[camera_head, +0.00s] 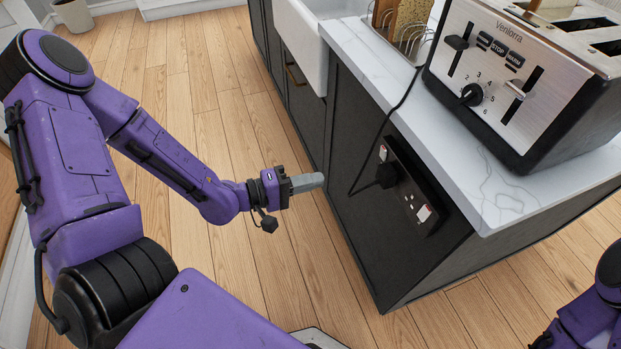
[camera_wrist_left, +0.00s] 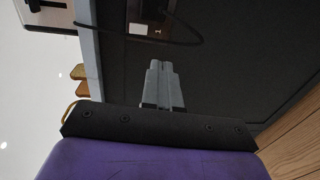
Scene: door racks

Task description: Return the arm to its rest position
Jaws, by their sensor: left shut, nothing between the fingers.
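My left arm is purple and comes in from the left in the head view. Its left gripper (camera_head: 318,181) is shut and empty, its grey fingers pointing right toward the dark side panel of the kitchen island (camera_head: 345,135). In the left wrist view the two grey fingers of the left gripper (camera_wrist_left: 160,68) lie together in front of the dark panel. Whether they touch the panel is hard to tell; they look apart from it. Part of my right arm shows at the lower right edge of the head view, and its fingers are out of view.
A socket plate (camera_head: 408,185) with a black plug and cable (camera_head: 378,140) is on the island's end, right of the left gripper. A toaster (camera_head: 525,75) stands on the white countertop (camera_head: 485,190). A sink (camera_head: 310,40) and dish rack (camera_head: 405,28) are behind. Wooden floor (camera_head: 215,75) is clear.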

